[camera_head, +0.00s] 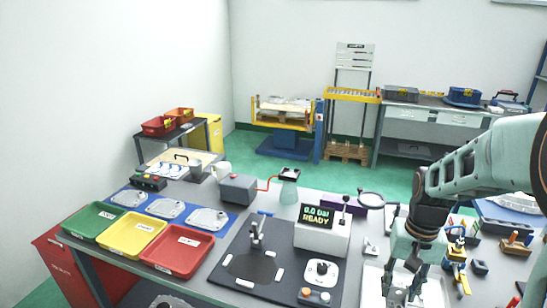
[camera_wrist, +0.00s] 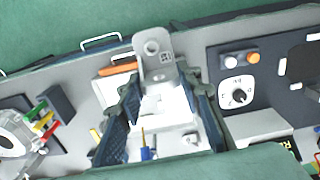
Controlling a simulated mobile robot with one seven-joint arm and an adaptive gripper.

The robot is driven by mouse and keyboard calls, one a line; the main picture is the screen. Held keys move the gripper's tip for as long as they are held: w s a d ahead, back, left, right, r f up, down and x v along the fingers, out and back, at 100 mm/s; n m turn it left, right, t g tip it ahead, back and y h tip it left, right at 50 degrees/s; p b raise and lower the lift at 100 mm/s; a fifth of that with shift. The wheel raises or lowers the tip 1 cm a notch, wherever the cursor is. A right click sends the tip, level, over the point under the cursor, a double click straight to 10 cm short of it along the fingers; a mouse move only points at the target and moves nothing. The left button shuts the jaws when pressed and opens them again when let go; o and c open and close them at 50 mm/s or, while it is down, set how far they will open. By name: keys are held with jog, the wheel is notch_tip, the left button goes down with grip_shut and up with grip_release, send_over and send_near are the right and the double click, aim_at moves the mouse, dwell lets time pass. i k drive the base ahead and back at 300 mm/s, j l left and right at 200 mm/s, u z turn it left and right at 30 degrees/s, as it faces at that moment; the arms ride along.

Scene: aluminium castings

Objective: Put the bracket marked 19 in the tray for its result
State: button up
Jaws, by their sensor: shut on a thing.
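My gripper (camera_head: 403,292) is at the right front of the bench, pointing down over a white tray (camera_head: 372,292). In the wrist view my gripper (camera_wrist: 160,88) is shut on a light grey metal bracket (camera_wrist: 155,62). The bracket's plate sticks out past the fingertips and bears a small dark mark that I cannot read. Its lower part is partly hidden between the fingers. At the left front of the bench stand a green tray (camera_head: 75,222), a yellow tray (camera_head: 114,235) and a red tray (camera_head: 157,253), each with a label too small to read.
A tester with a display (camera_head: 318,216) reading 0.0 and READY stands mid-bench, beside a black plate (camera_head: 226,287) with a dark disc. Flat castings lie on a blue mat (camera_head: 228,225) behind the trays. A magnifier (camera_head: 371,199) and clamps (camera_head: 455,255) are near my arm.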

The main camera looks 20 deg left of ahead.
aim_at(84, 223)
jog(key=j, duration=0.65)
jog(key=k+j, duration=0.15)
jog(key=j, duration=1.85)
jog(key=i+j, duration=0.1)
jog(key=j, duration=1.6)
jog(key=i+j, duration=0.15)
jog(key=j, duration=0.15)
jog(key=i+j, duration=0.4)
jog(key=j, duration=0.2)
